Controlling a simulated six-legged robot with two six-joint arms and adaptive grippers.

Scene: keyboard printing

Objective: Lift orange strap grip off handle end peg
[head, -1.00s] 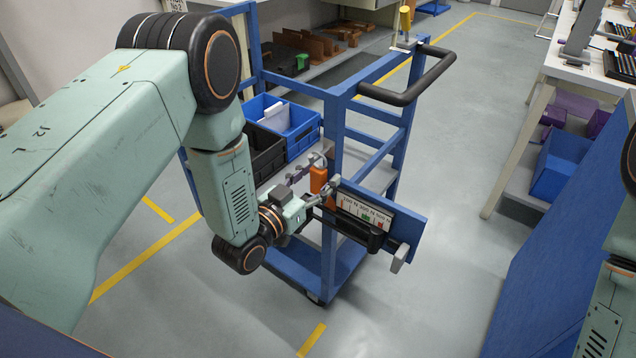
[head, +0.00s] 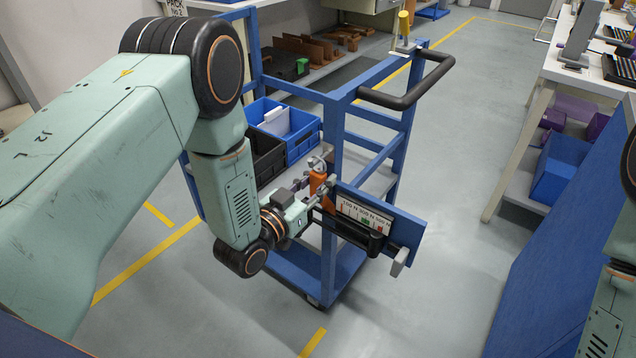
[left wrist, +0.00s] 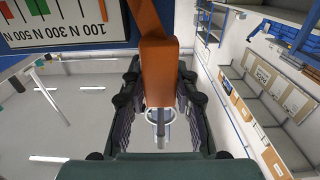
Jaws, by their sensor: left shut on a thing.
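The orange strap grip (head: 318,182) is beside the left end of the blue panel with the force scale. My left gripper (head: 317,197) reaches it from the left and is shut on it. In the left wrist view the orange strap (left wrist: 157,70) runs down between the two dark fingers of my left gripper (left wrist: 160,95). A pale round metal part (left wrist: 158,117) shows just beyond the strap's lower end. I cannot make out the handle end peg for sure. My right gripper is not in view; only part of my right arm shows at the right edge.
The scale panel (head: 408,230) with a black bar (head: 350,232) is at the blue cart's (head: 330,135) near side. A black handle (head: 410,95) juts from the cart's top. Blue and black bins sit on its shelf. Open floor (head: 440,280) lies to the right.

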